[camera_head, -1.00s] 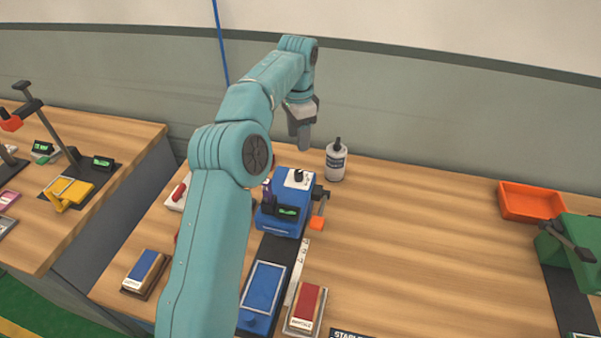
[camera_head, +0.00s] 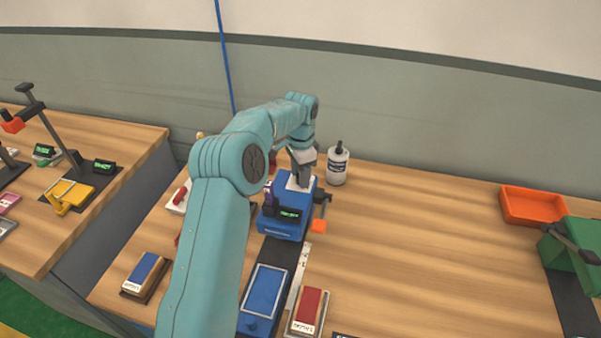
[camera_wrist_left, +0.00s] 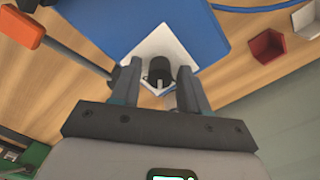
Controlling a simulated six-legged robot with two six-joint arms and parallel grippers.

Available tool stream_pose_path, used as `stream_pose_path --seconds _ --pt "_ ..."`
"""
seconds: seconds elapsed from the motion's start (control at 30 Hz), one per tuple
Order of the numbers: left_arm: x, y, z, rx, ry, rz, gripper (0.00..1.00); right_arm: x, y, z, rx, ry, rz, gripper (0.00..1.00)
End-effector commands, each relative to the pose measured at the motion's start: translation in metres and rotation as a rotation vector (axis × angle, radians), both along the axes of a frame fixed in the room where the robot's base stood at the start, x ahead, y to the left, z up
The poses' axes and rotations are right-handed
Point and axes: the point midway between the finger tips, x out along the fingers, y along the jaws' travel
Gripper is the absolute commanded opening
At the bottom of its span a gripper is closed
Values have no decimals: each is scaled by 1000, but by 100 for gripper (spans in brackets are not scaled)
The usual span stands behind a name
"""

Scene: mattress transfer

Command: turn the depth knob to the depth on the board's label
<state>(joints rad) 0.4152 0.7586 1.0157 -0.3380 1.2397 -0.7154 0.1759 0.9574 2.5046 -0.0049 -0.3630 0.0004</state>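The blue machine (camera_head: 285,228) stands on the bench with a small green-lit display (camera_head: 290,215) on its front. On its top is a white dial plate (camera_wrist_left: 160,42) with a black depth knob (camera_wrist_left: 158,72), clear in the left wrist view. My left gripper (camera_head: 302,182) points down over the dial plate. Its fingers are open, one on each side of the knob, with gaps visible. In the head view the gripper hides the knob. A red board (camera_head: 309,307) and a blue board (camera_head: 147,270) carry white labels too small to read. My right gripper is out of view.
A white bottle (camera_head: 337,167) stands close behind the machine. A lever with an orange end (camera_head: 319,226) sticks out at its right. An orange tray (camera_head: 532,206) and a green machine (camera_head: 575,245) are far right. The bench between is clear.

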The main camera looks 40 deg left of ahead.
Motion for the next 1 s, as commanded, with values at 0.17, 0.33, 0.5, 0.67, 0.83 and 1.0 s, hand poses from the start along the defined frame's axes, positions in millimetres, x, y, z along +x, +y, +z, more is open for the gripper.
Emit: stream_pose_path --seconds 0.17,0.33,0.5,0.67,0.83,1.0 --pt "0 0 1 0 0 0 0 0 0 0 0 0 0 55" --pt "0 0 1 -1 0 7 0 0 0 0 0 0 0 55" --pt "0 0 1 0 0 54 0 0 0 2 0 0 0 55" --pt "0 0 2 0 0 149 0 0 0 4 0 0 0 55" --pt "1 0 2 1 -1 286 0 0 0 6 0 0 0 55" --pt "1 0 2 2 -2 424 0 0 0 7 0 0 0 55"
